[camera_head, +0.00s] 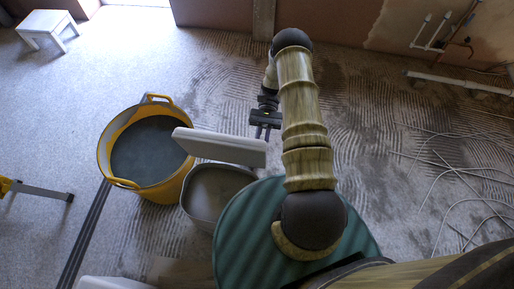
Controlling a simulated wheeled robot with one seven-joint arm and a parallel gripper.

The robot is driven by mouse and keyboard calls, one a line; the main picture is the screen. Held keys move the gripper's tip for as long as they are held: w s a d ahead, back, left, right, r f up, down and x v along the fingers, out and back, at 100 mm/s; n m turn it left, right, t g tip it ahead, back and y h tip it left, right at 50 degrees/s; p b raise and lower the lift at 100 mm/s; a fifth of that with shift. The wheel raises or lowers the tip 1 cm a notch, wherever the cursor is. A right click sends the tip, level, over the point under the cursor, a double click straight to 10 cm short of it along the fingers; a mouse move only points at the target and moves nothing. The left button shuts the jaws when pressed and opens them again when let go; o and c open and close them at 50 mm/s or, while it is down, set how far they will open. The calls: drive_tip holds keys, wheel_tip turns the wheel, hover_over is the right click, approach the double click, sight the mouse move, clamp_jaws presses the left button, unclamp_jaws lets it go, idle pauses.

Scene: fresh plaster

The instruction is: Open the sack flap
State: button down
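The sack appears as a pale grey, open-topped container (212,190) on the floor left of my arm. A flat off-white panel, which looks like its flap (220,147), stands raised and tilted along the container's far side. Grey contents or the inner wall show below the panel. My gripper (263,133) is just beyond the right end of the panel, pointing down. A gap shows between its two fingers, and nothing is seen between them. I cannot tell how high it is above the floor or whether it touches the panel.
A yellow tub (168,186) with dark grey contents stands close to the left of the container. Loose cables (455,175) lie on the right floor. A white stool (47,27) is at the far left. Pipes (450,82) run near the back right wall. The left floor is largely clear.

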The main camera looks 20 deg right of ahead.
drive_tip(key=w+b, duration=0.1)
drive_tip(key=d+f+g+b, duration=0.1)
drive_tip(key=shift+w+f+y+b, duration=0.15)
drive_tip(key=shift+w+y+b, duration=0.15)
drive_tip(key=shift+w, duration=0.05)
drive_tip(key=shift+w+d+g+b, duration=0.2)
drive_tip(key=shift+w+g+b, duration=0.2)
drive_tip(key=shift+b, duration=0.15)
drive_tip(key=c, duration=1.4)
unclamp_jaws()
drive_tip(key=shift+c, duration=0.2)
drive_tip(key=shift+d, duration=0.1)
